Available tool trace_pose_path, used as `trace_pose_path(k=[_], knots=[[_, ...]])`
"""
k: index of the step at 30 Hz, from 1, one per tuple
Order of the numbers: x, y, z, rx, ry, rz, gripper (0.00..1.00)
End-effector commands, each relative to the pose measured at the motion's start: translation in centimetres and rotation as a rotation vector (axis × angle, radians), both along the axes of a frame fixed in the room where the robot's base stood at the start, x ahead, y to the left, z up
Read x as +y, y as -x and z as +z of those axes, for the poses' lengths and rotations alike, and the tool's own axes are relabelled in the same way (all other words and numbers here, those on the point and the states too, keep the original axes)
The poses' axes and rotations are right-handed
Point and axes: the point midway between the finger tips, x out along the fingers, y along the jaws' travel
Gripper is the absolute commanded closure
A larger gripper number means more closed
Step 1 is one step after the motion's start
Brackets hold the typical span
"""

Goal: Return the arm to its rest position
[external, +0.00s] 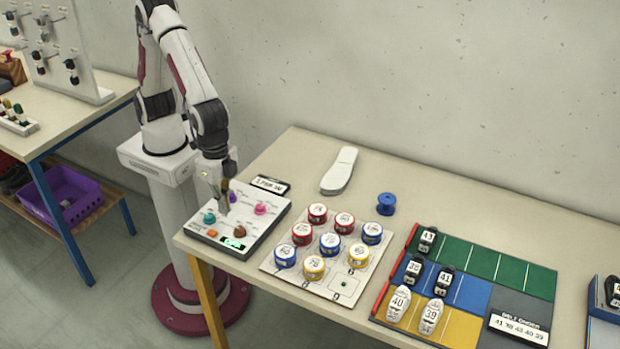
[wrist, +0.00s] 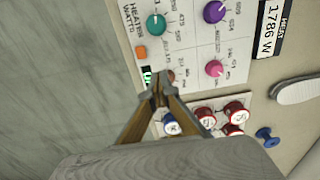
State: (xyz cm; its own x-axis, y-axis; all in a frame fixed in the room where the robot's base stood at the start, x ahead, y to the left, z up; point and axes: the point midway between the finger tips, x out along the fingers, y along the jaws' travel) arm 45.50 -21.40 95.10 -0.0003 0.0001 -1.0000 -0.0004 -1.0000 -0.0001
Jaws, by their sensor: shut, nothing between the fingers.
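My gripper (external: 225,205) hangs over the control panel (external: 262,222) at the left end of the table. Its fingers are shut with nothing between them. The panel carries a teal knob (external: 209,218), a purple knob (external: 234,199), a pink knob (external: 260,208) and a brown knob (external: 239,231). In the wrist view my gripper (wrist: 160,92) points at the brown knob, which is mostly hidden behind the fingertips. I cannot tell whether they touch it. My arm reaches down from its pedestal behind the panel.
A board with red, blue and yellow spools (external: 330,243) lies right of the panel. A white insole (external: 340,171) and a loose blue spool (external: 386,204) lie behind it. A coloured mat (external: 505,270) with several numbered shoes is at right. Space above the table is clear.

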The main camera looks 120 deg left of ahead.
Motion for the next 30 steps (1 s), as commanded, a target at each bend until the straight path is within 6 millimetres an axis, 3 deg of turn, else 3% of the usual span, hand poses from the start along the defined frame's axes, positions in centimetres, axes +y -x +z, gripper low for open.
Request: trace_pose_path(k=[14,19,30], knots=[[0.1,0.3,-0.2,0.007,-0.003,-0.063,1.00],[1.3,2.5,-1.0,0.045,-0.018,-0.136,1.00],[5.0,6.1,2.4,0.023,-0.007,-0.210,1.00]])
